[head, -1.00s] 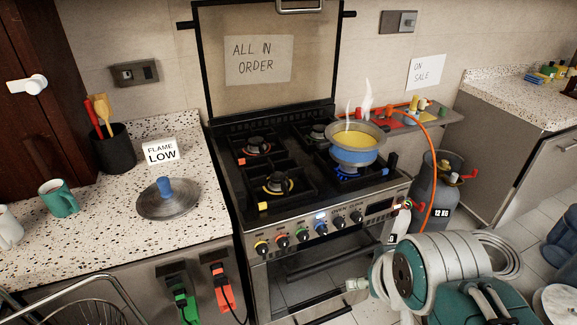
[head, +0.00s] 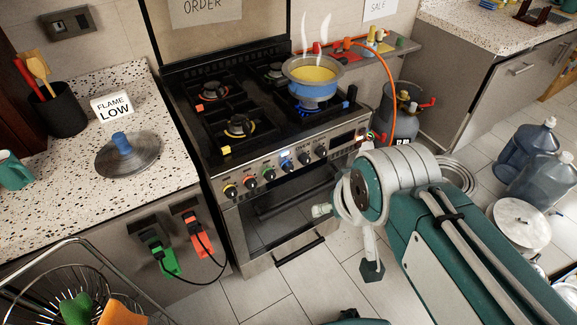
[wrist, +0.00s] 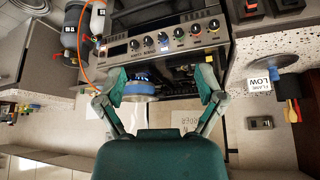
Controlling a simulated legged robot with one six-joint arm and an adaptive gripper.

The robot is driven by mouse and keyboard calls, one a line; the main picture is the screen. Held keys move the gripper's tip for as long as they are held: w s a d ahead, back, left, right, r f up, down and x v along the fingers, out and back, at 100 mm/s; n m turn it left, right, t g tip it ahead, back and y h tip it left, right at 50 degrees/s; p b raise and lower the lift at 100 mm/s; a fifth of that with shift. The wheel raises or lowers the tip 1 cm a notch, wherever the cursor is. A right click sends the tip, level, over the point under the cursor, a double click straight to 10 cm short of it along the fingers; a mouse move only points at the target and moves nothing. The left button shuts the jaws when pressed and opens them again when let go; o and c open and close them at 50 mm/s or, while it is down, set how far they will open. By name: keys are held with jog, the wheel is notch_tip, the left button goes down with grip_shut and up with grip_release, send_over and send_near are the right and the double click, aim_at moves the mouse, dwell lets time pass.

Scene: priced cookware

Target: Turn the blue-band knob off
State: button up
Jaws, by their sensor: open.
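The blue-band knob (head: 288,165) is on the stove's front panel, in the middle of a row of knobs, below a small lit spot. It also shows in the wrist view (wrist: 163,37), where the picture is upside down. My gripper (wrist: 163,84) is open and empty, with its fingers spread apart. In that view the knob lies beyond the fingertips, apart from them. A blue pot (head: 314,85) with yellow contents steams on the right front burner, and a blue flame shows under it. My arm reaches in from the right in the head view; its fingertips are not clear there.
The counter (head: 75,165) left of the stove holds a lid (head: 128,157) and a "FLAME LOW" sign (head: 112,107). A grey gas cylinder (head: 402,115) with an orange hose stands right of the stove. Water jugs (head: 527,143) stand at the right. Tiled floor before the oven is clear.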

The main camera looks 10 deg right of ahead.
aim_at(290, 170)
dwell(0.5)
jog(key=w+d+f+t, duration=0.2)
jog(key=w+f, duration=0.2)
jog(key=w, duration=0.4)
jog(key=w+d+f+n+t, duration=0.1)
jog(key=w+d+f+t, duration=0.15)
jog(key=w, duration=0.65)
jog(key=w+d+f+t, duration=0.1)
jog(key=w+f, duration=0.3)
jog(key=w, duration=0.4)
jog(key=w+f+t+y, duration=0.2)
jog(key=w+f+t, duration=0.15)
jog(key=f, duration=0.65)
jog(key=s+a+f+t+y, duration=0.2)
jog(key=s+f+t+y, duration=0.15)
jog(key=f, duration=0.65)
jog(key=shift+m+g, duration=0.3)
jog(key=shift+g, duration=0.15)
jog(key=x, duration=1.1)
jog(key=shift+w+d+r, duration=0.1)
jog(key=shift+d, duration=0.05)
jog(key=c, duration=1.1)
